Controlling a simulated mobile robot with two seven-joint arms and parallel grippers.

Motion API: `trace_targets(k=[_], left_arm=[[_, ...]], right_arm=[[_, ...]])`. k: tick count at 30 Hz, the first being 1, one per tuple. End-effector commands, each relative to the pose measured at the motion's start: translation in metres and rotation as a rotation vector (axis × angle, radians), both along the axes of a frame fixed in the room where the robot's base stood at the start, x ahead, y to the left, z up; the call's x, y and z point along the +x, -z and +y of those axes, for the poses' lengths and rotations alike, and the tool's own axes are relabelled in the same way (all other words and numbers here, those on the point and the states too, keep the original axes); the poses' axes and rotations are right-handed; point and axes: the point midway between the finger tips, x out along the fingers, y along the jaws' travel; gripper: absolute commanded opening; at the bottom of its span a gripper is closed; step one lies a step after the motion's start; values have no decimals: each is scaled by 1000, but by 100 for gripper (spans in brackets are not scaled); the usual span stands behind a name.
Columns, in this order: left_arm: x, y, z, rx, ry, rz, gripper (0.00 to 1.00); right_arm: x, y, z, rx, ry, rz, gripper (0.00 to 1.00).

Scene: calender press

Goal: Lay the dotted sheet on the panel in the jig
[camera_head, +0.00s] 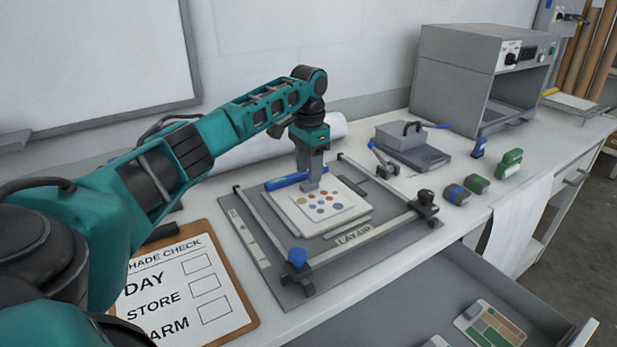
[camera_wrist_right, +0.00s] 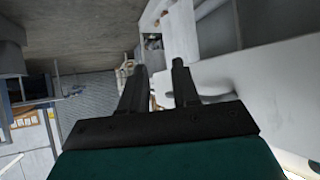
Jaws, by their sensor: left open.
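The dotted sheet (camera_head: 325,205), white with coloured dots, lies on the pale panel (camera_head: 305,229) in the grey jig (camera_head: 262,262) marked LAY-UP. It sits a little askew on the panel. My left gripper (camera_head: 312,186) points down at the sheet's far edge and is open. Its fingertips are at or just above the sheet; I cannot tell whether they touch it. My right gripper (camera_wrist_right: 158,80) shows only in the right wrist view, its two fingers apart with nothing between them, away from the jig.
A blue-handled roller (camera_head: 288,180) lies behind the panel. A clipboard (camera_head: 188,290) lies at left. A grey press (camera_head: 402,148), several small blocks (camera_head: 478,184) and a large grey machine (camera_head: 460,80) stand at right. An open drawer (camera_head: 400,318) with a colour card (camera_head: 490,325) juts out in front.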

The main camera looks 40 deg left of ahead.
Motion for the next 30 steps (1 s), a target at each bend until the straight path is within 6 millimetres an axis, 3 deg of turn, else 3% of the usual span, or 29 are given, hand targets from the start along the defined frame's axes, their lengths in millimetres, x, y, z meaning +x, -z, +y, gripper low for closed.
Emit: trace_targets(k=[6, 12, 18, 30], left_arm=[[1, -50, 0, 0, 1, -5, 46], [1, -80, 0, -1, 0, -2, 46], [0, -90, 0, 1, 0, -1, 46], [0, -89, 0, 0, 0, 0, 46]], right_arm=[[0, 0, 0, 0, 0, 0, 31], [0, 0, 0, 0, 0, 0, 31], [0, 0, 0, 0, 0, 0, 31], [0, 0, 0, 0, 0, 0, 31]])
